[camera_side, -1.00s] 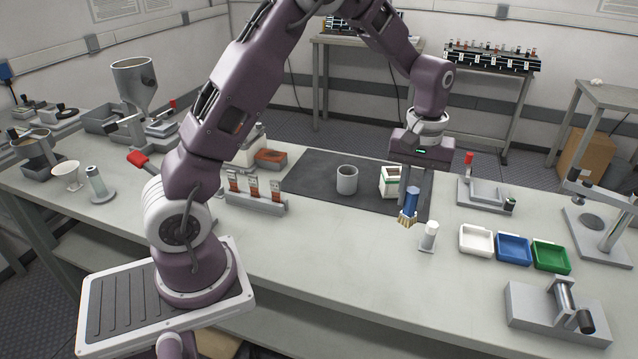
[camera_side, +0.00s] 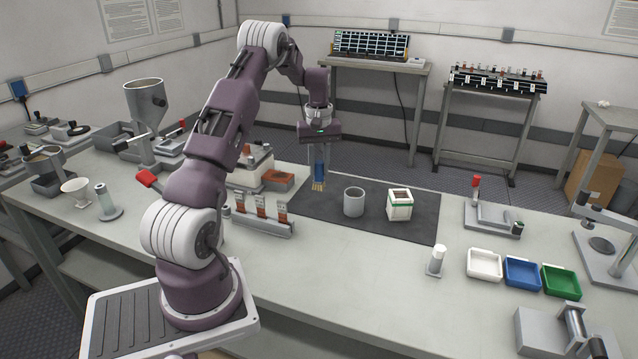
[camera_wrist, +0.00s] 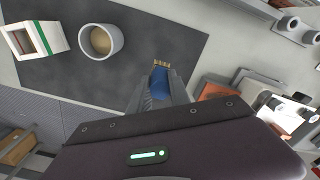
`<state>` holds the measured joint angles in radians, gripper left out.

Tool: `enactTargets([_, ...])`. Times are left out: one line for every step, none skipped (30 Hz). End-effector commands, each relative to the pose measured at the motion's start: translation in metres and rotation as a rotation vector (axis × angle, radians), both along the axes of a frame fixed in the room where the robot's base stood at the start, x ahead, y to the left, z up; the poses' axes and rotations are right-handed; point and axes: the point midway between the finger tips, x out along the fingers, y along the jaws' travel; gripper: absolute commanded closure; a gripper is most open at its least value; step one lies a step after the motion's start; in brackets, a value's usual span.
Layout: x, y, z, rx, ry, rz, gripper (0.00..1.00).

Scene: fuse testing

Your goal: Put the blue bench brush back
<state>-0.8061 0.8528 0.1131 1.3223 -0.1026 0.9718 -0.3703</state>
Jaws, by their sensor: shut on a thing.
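The blue bench brush (camera_side: 319,172) is held in my gripper (camera_side: 319,160), bristles down. It hangs above the left part of the dark mat (camera_side: 420,228), left of the grey cup (camera_side: 353,202). In the wrist view the brush (camera_wrist: 159,82) shows between the two fingers of my gripper (camera_wrist: 160,88), with its tan bristles pointing away from the wrist. The grey cup also shows in the wrist view (camera_wrist: 118,42), apart from the brush. My fingers hide part of the brush handle.
A white box with a green stripe (camera_side: 399,205) stands right of the cup. A rack with orange pieces (camera_side: 262,217) stands on the near left, and a brick-coloured block (camera_side: 279,180) behind it. White, blue (camera_side: 522,272) and green trays sit at the right.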

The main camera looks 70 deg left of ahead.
Motion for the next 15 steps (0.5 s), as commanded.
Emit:
enactTargets([0.000,0.000,-0.006,-0.001,0.000,0.000,1.00])
enactTargets([0.000,-0.001,-0.010,-0.002,0.001,0.000,1.00])
enactTargets([0.000,-0.001,-0.017,-0.003,0.001,0.000,1.00])
enactTargets([0.000,-0.001,-0.023,-0.004,0.002,0.000,1.00])
enactTargets([0.000,-0.001,-0.029,-0.003,0.002,0.000,1.00])
enactTargets([0.000,-0.001,-0.036,-0.003,0.002,0.001,1.00])
enactTargets([0.000,-0.001,-0.039,-0.001,0.000,0.001,1.00])
enactTargets([0.000,0.000,-0.039,0.000,0.000,0.001,1.00])
enactTargets([0.000,0.000,-0.039,0.001,-0.001,0.001,1.00])
enactTargets([0.000,0.000,-0.039,0.001,-0.001,0.000,1.00])
enactTargets([0.000,0.000,-0.039,0.001,-0.001,0.000,1.00])
enactTargets([0.000,0.000,-0.039,0.001,-0.001,0.000,1.00])
enactTargets([0.000,0.000,-0.039,0.001,-0.001,0.000,1.00])
enactTargets([0.000,0.000,-0.039,0.001,0.000,0.000,1.00])
enactTargets([0.000,0.000,-0.040,0.000,0.000,0.000,1.00])
